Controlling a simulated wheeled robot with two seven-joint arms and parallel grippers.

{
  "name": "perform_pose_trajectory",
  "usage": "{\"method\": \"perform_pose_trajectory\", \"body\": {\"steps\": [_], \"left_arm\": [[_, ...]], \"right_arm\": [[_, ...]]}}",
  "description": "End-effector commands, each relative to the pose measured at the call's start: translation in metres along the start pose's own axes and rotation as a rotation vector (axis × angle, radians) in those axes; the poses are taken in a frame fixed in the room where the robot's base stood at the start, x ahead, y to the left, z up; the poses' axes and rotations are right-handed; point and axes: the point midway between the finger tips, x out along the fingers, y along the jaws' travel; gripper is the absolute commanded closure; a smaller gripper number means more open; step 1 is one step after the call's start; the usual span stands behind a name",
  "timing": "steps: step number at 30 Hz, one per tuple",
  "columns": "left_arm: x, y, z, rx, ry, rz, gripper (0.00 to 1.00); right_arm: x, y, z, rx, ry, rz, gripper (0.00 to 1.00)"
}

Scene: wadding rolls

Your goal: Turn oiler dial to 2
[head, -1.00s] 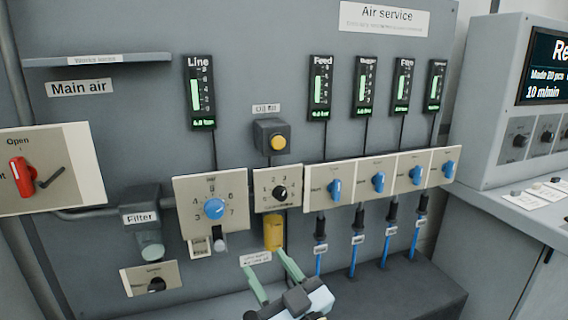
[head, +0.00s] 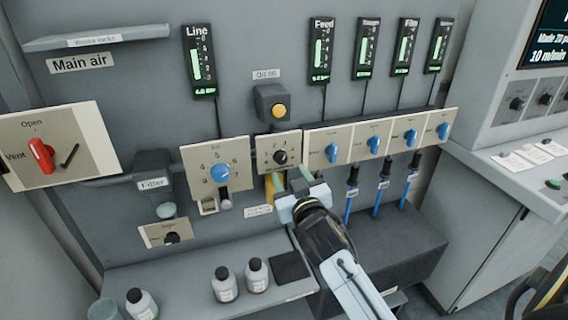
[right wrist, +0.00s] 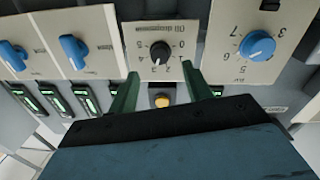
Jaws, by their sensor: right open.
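The oiler dial is a small black knob (head: 280,157) on a beige plate (head: 262,166) with numbers around it, below a yellow button. In the right wrist view the knob (right wrist: 160,50) appears upside down, on the plate marked "Oil dropper" or similar. My left gripper is not in view.
A larger blue dial (head: 220,174) is left of the oiler plate, and several blue knobs (head: 373,145) are to the right. The yellow button (head: 278,111) sits above. White bottles (head: 257,275) stand on the ledge below. A red valve handle (head: 41,155) is at far left.

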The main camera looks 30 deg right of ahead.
Motion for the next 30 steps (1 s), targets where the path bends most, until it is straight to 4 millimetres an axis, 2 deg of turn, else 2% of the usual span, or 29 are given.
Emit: {"method": "perform_pose_trajectory", "body": {"steps": [3,9,14,21,23,30], "left_arm": [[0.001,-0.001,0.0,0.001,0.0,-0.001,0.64],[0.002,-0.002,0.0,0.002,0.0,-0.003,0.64],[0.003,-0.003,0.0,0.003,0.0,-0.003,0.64],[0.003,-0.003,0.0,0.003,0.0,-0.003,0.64],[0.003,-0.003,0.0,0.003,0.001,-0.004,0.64],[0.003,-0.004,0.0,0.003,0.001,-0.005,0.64]], "right_arm": [[0.025,0.0,-0.001,-0.002,0.003,0.0,0.51],[0.05,-0.001,-0.001,-0.002,0.002,-0.002,0.51],[0.057,-0.001,-0.001,0.0,0.001,-0.002,0.51],[0.058,-0.001,-0.001,0.0,0.001,-0.002,0.51],[0.058,-0.001,-0.001,0.0,0.001,-0.002,0.56],[0.058,-0.001,0.0,0.0,0.001,-0.002,0.87]]}}
